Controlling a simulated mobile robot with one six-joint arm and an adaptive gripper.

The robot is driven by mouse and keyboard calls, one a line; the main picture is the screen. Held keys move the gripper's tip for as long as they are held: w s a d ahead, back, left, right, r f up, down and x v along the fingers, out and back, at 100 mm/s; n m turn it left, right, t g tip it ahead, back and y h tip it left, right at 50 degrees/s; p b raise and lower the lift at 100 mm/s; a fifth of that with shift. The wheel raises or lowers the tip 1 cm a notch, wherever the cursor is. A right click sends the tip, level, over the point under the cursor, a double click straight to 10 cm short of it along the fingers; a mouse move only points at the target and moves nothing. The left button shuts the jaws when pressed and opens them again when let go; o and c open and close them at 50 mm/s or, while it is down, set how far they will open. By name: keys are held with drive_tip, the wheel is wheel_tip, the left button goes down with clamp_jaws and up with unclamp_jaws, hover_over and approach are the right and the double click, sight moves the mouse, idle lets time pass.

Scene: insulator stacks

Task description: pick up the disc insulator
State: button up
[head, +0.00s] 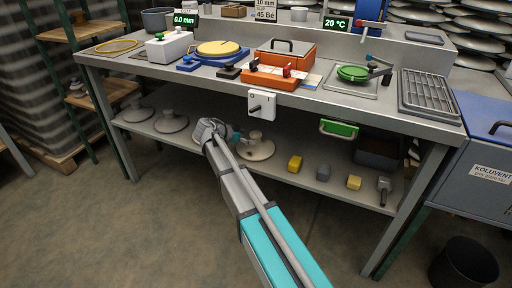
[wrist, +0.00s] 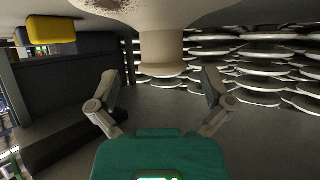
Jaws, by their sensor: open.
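The disc insulator (head: 258,150) is a pale beige disc with a raised cap, standing on the lower shelf of the bench in the head view. In the wrist view, which looks upside down, its disc (wrist: 165,12) fills the top and its neck and cap point down the picture. My gripper (head: 226,134) is at the left of this disc, partly hiding it in the head view. In the wrist view my gripper (wrist: 161,84) is open, with one finger on each side of the cap's line. A gap shows between the cap and each finger, and nothing is held.
Two more discs (head: 171,122) stand to the left on the lower shelf (head: 222,160). A yellow block (head: 295,164), a grey block (head: 323,173) and another yellow block lie to the right. The bench top (head: 215,83) hangs above the shelf. A black bin (head: 464,264) stands on the floor.

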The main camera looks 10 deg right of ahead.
sight(256, 137)
drive_tip(key=shift+b+x, duration=0.85)
drive_tip(key=shift+x, duration=1.3)
drive_tip(key=shift+w+r, duration=0.1)
clamp_jaws()
drive_tip(key=shift+r, duration=0.2)
wheel_tip(256, 137, up, 10)
drive_tip(key=p, duration=1)
drive_tip(key=shift+f, duration=0.2)
